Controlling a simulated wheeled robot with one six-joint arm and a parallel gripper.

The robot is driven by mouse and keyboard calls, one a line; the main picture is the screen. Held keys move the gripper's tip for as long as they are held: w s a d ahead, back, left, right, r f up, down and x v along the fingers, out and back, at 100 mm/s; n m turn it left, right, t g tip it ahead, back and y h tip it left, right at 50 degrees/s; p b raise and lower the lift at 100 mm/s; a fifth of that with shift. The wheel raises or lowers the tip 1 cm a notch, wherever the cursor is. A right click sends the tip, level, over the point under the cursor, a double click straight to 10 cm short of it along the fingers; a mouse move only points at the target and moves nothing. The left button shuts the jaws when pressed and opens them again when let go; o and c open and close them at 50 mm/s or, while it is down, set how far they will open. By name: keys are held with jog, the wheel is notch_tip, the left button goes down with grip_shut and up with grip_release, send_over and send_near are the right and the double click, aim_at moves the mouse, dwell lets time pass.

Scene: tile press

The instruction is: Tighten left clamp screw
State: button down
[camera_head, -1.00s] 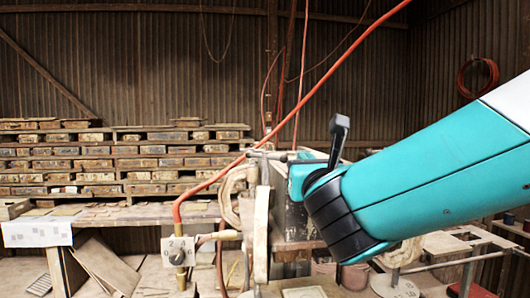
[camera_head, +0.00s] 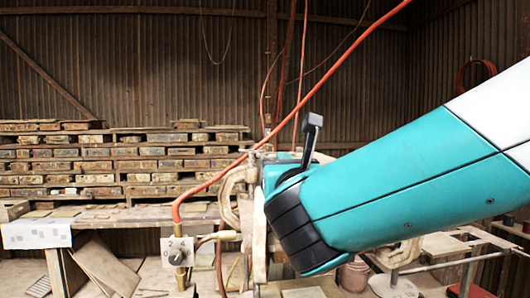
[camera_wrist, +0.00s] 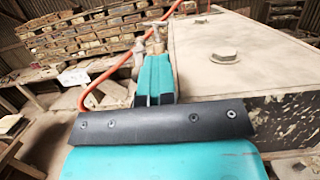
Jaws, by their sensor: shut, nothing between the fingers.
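The left clamp (camera_head: 229,192) is a worn, beige C-shaped clamp at the left side of the press in the head view, partly hidden by my arm. A metal screw end with a crossbar (camera_wrist: 154,38) shows just beyond my fingertips in the wrist view; it looks like the clamp screw. My gripper (camera_wrist: 155,62) is shut and empty, its teal fingers pointing at that screw. I cannot tell whether they touch it. In the head view the gripper is mostly hidden behind my arm.
A red hose (camera_head: 190,192) runs down past the clamp to a dial valve (camera_head: 177,251). Stacked tile trays (camera_head: 110,160) fill the back left.

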jog(key=s+d+b, duration=0.2)
jog(key=s+b, duration=0.1)
jog(key=s, duration=0.6)
jog(key=shift+s+d, duration=0.15)
jog(key=shift+d, duration=0.2)
dwell(0.6)
jog(key=shift+f, duration=0.1)
